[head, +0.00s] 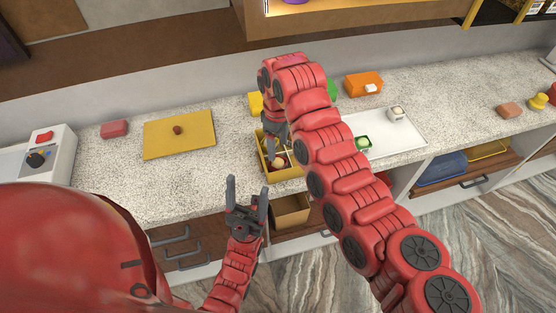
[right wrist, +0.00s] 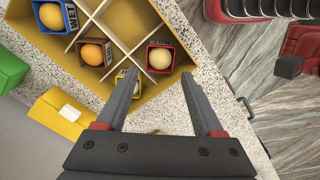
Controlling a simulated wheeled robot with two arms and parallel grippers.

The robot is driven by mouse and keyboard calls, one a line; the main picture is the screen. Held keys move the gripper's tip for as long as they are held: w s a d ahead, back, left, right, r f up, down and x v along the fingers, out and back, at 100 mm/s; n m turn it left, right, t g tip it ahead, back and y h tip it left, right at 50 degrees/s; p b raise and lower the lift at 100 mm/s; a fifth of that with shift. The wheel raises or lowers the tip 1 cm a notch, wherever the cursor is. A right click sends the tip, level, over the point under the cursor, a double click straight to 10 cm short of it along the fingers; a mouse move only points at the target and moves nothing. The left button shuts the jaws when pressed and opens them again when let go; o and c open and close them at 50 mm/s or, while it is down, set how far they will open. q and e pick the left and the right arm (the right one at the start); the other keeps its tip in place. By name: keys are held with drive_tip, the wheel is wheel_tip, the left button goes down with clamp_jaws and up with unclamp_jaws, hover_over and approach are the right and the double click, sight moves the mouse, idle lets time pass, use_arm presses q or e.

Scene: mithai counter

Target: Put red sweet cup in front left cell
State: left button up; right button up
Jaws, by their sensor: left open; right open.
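The red sweet cup (right wrist: 160,70) holds a round cream sweet and sits upright in the corner cell of the yellow divided box (right wrist: 178,22), the front left cell. My right gripper (right wrist: 160,78) is open above that corner. Its fingertips are apart, with the cup just beyond and between them in the right wrist view. In the head view the box (head: 291,173) is partly hidden by my right arm, and the right gripper (head: 274,150) points down into it. My left gripper (head: 246,184) is open and empty in front of the counter.
Other cells hold a blue cup (right wrist: 71,15) and a cup with an orange sweet (right wrist: 92,53). A yellow item shows behind a finger.

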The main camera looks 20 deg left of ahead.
sight(278, 160)
drive_tip(key=shift+r, duration=2)
